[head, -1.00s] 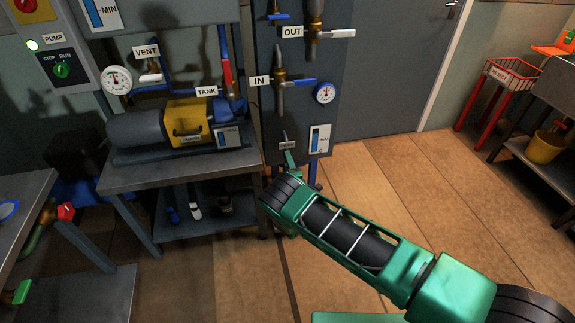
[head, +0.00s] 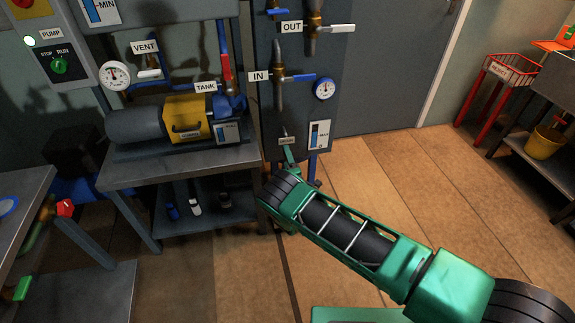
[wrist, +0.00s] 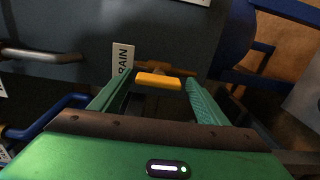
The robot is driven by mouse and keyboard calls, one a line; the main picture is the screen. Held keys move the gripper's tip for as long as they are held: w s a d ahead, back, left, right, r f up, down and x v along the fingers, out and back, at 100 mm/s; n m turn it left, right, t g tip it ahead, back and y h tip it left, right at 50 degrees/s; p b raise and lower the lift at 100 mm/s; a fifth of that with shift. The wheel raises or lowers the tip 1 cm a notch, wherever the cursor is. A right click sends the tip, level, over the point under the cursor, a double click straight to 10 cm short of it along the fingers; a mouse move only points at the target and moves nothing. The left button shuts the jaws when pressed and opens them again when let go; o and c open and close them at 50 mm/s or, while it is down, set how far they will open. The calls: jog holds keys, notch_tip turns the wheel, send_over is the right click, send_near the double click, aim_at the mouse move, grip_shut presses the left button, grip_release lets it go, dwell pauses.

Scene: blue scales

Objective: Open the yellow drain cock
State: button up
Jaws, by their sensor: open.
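The yellow drain cock handle (wrist: 158,80) shows in the wrist view as a short bar lying crosswise, with a brass body behind it. A partly covered label reading "RAIN" (wrist: 122,60) is just left of it. My gripper (wrist: 160,88) is open, with one green finger on each side of the yellow handle; I cannot tell whether either touches it. In the head view my green arm reaches down to the panel's lower part, by a small label (head: 286,141). The arm hides the cock there.
A blue pipe (wrist: 45,115) runs low at the left in the wrist view. The IN valve's blue handle (head: 302,78) and a gauge (head: 324,88) are above. The pump bench (head: 180,160) stands left. The floor (head: 400,180) at right is clear.

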jog(key=v, duration=1)
jog(key=shift+s, duration=0.35)
